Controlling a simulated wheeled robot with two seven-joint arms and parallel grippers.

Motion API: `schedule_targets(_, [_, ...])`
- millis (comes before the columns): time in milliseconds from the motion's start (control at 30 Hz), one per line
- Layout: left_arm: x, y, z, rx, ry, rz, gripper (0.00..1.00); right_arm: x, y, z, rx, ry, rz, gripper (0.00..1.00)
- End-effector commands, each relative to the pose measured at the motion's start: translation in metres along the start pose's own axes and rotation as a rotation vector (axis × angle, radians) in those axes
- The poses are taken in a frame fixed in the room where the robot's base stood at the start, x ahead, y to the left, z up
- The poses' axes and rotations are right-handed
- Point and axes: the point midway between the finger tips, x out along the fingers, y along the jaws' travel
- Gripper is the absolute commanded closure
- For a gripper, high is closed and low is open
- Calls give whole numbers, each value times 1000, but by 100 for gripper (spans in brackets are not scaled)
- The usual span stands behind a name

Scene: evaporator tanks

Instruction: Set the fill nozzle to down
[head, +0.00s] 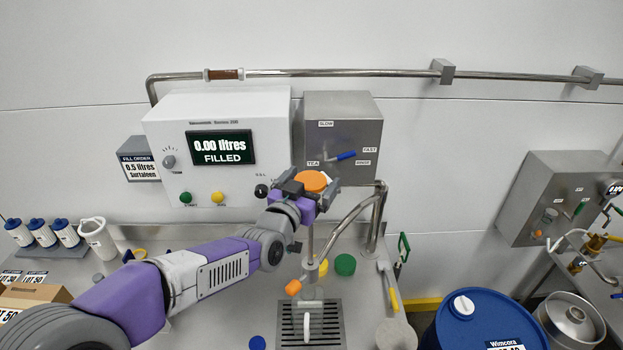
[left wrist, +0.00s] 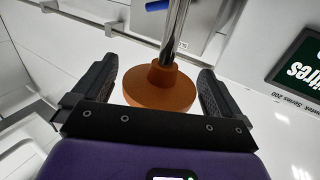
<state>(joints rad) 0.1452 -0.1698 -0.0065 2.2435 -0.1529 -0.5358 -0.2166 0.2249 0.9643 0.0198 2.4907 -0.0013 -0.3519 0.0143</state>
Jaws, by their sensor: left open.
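The fill nozzle assembly stands over the drain grate, with an orange round knob (head: 314,181) at the top of a thin metal rod (head: 310,240). In the left wrist view the knob (left wrist: 160,88) is a wide orange disc with a narrower collar where the metal rod joins it. My left gripper (head: 308,188) is open at the knob, one dark finger on each side. In the wrist view gaps show between the fingers and the disc, so it is not clamped. The right gripper is not in view.
A white filler box (head: 232,108) reads 0.00 litres filled. Beside it a steel box (head: 343,110) carries a blue-handled lever (head: 346,156). A bent pipe (head: 375,220) runs close right of the rod. A grate (head: 331,335) lies below, and a blue drum (head: 485,325) stands at right.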

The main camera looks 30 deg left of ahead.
Motion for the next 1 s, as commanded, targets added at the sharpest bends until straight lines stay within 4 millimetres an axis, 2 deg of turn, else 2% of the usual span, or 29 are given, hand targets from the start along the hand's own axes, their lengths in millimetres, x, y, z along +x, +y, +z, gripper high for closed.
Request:
schedule_targets(333, [3, 0, 0, 0, 0, 0, 2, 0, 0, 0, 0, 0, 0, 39])
schedule_targets(833, [3, 0, 1, 0, -2, 0, 78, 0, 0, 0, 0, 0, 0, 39])
schedule_targets(1000, [5, 2, 4, 0, -3, 3, 80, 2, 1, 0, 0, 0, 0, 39])
